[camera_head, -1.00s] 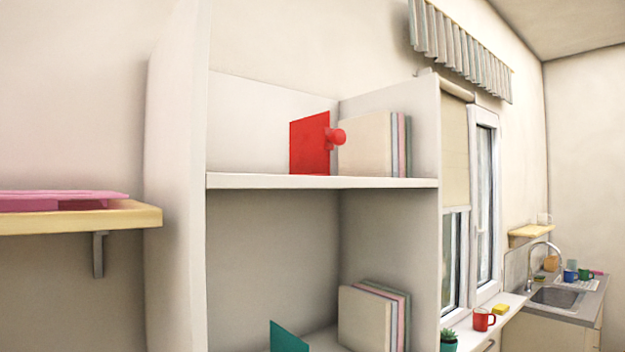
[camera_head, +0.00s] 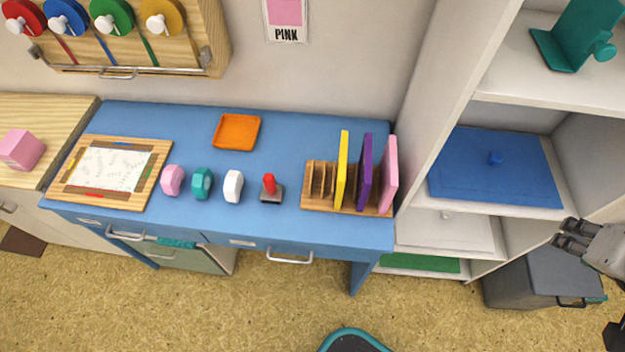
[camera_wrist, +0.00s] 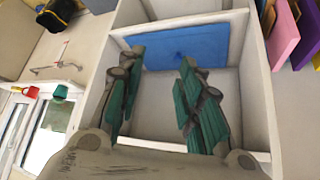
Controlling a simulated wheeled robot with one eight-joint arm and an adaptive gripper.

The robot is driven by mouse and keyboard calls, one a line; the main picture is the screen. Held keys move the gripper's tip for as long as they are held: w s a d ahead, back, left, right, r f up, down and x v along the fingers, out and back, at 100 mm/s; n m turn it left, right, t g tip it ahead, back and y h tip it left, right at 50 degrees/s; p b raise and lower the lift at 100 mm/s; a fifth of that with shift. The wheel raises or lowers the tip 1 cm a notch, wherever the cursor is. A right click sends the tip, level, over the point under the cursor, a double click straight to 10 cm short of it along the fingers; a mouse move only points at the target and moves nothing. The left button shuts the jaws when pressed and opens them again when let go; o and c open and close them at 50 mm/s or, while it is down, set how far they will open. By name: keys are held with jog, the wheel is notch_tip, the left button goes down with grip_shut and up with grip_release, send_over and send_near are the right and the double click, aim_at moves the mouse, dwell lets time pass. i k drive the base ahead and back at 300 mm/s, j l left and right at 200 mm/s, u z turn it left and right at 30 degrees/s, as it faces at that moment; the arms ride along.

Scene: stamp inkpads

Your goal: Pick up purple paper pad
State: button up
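The purple paper pad (camera_head: 366,172) stands upright in a wooden slotted rack (camera_head: 315,200) on the blue desk. It is between a yellow pad (camera_head: 342,168) on its left and a pink pad (camera_head: 387,175) on its right. In the wrist view the purple pad (camera_wrist: 284,32) shows at the upper right, apart from my fingers. My gripper (camera_head: 570,237) is at the right edge of the head view, in front of the shelf unit and well to the right of the rack. In the wrist view its two green-padded fingers (camera_wrist: 160,98) are spread, with nothing between them.
The blue desk (camera_head: 290,130) also holds an orange tray (camera_head: 237,132), a red-handled stamp (camera_head: 270,187), several tape-like items and a framed paper board (camera_head: 105,172). A white shelf unit (camera_head: 445,75) with a blue panel (camera_head: 495,168) stands between the rack and my gripper. A grey box (camera_head: 530,275) sits on the floor below.

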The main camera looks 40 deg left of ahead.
aim_at(365, 176)
jog(key=j+u, duration=0.2)
jog(key=u, duration=0.15)
jog(key=j+u, duration=0.3)
jog(key=i+j+u, duration=0.1)
jog(key=u, duration=0.25)
jog(key=k+l, duration=0.6)
jog(key=k+l+u, duration=0.15)
jog(key=k+l, duration=0.5)
jog(key=k, duration=0.15)
